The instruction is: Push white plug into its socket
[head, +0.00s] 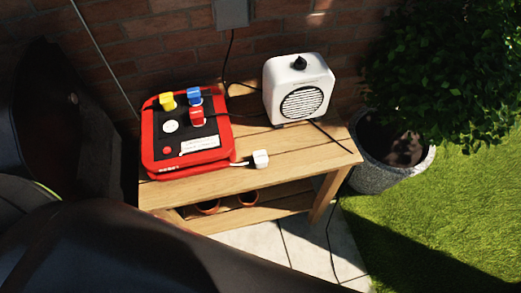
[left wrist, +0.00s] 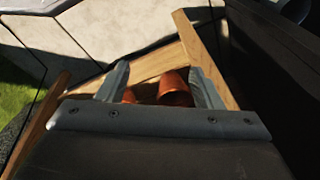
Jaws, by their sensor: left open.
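The white plug (head: 261,159) lies on the wooden table near its front edge, with a short white lead running left to the red and black socket box (head: 187,131). Yellow (head: 167,101), blue (head: 194,96) and red (head: 197,117) plugs sit on the box's top. A white round spot (head: 171,127), seemingly a socket, shows left of the red plug. In the left wrist view my left gripper (left wrist: 160,82) is open and empty, facing the table's lower part. The plug is not in that view. The head view shows a dark arm across the bottom but no gripper fingers.
A white heater (head: 298,88) stands at the table's back right, its black cable crossing the top. Terracotta pots (left wrist: 175,88) sit on the lower shelf. A planter (head: 386,165) with a bush stands right. The table's front right is clear. A brick wall (head: 140,45) is behind.

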